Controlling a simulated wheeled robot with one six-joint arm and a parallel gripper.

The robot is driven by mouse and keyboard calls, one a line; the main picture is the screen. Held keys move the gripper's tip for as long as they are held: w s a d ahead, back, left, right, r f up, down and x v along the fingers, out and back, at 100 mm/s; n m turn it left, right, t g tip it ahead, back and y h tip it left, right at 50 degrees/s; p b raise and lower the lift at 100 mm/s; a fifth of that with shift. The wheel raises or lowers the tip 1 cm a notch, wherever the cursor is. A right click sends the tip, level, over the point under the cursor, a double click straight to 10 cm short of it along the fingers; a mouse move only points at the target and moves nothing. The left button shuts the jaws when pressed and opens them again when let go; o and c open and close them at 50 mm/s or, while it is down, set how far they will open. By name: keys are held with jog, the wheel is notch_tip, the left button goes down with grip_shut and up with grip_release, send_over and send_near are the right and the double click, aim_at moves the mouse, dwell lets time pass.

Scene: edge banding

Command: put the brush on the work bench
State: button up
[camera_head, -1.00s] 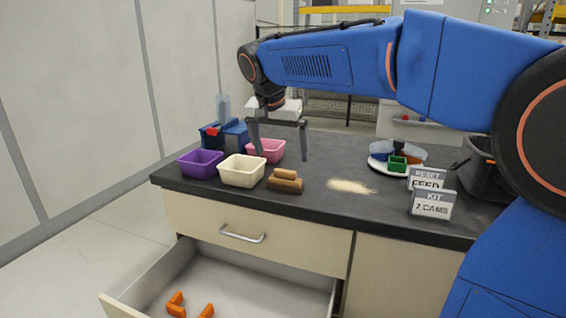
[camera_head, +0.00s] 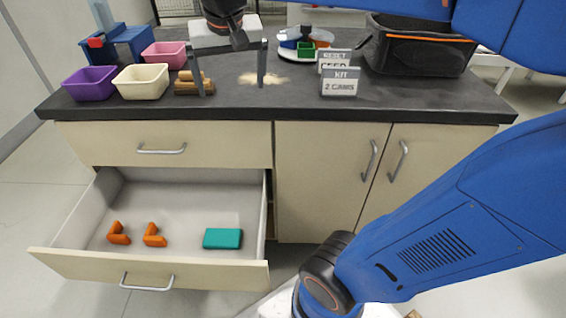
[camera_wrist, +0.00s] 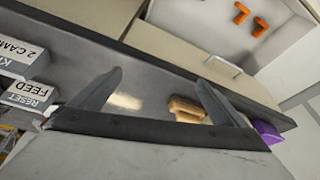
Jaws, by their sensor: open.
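The brown wooden brush (camera_head: 208,86) rests on the dark top of the work bench (camera_head: 420,104), just right of the cream bin. My gripper (camera_head: 230,91) is open and empty above the bench, its two fingers pointing down. In the head view its left finger covers part of the brush. The brush also shows in the wrist view (camera_wrist: 182,107), near one finger; I cannot tell the exact gap. A patch of pale dust (camera_head: 275,80) lies on the bench to the right of the brush.
Purple (camera_head: 90,84), cream (camera_head: 141,83) and pink (camera_head: 165,54) bins stand at the left. An open drawer (camera_head: 150,267) juts out below, holding orange pieces and a teal block (camera_head: 222,238).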

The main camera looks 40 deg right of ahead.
jog(key=s+d+f+n+t+y, duration=0.1)
jog(key=s+d+f+n, duration=0.2)
jog(key=s+f, duration=1.2)
jog(key=shift+s+f+n, duration=0.15)
jog(key=shift+s+n, duration=0.25)
jog(key=shift+s, duration=0.4)
